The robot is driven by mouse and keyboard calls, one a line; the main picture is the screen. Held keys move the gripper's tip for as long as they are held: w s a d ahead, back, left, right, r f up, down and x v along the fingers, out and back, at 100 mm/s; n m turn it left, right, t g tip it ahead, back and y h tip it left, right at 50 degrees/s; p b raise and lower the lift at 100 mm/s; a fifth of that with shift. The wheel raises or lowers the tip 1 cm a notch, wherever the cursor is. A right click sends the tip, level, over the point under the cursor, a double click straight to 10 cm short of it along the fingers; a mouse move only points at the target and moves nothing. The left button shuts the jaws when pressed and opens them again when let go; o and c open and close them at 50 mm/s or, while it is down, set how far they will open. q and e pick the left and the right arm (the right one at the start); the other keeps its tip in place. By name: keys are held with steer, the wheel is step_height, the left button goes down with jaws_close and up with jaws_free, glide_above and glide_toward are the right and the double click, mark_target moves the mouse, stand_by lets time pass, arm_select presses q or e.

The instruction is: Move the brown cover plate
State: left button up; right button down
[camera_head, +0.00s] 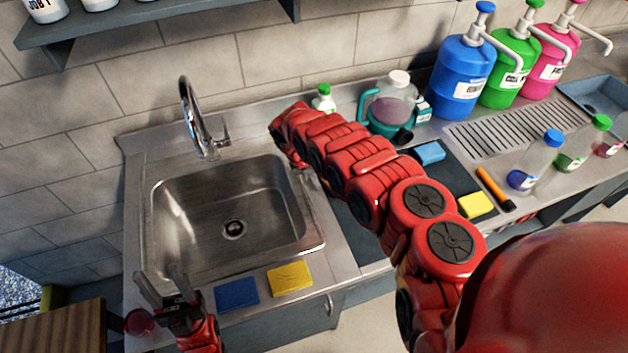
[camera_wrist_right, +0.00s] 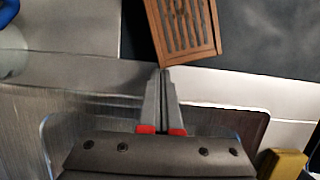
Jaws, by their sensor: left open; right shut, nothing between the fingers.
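In the head view the right gripper is mostly hidden by the arm. My left gripper (camera_head: 163,284) is open and empty at the sink's front left corner.
The steel sink (camera_head: 232,190) with its tap (camera_head: 197,118) is at left. Blue (camera_head: 237,292) and yellow (camera_head: 290,278) sponges lie on its front edge. A jug (camera_head: 395,103), pump bottles (camera_head: 463,75) and small bottles (camera_head: 537,160) stand to the right.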

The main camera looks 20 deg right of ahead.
steer(key=shift+d+f+b, duration=0.15)
steer(key=shift+d+b, duration=0.4)
steer(key=shift+d, duration=0.55)
steer(key=shift+a, duration=0.1)
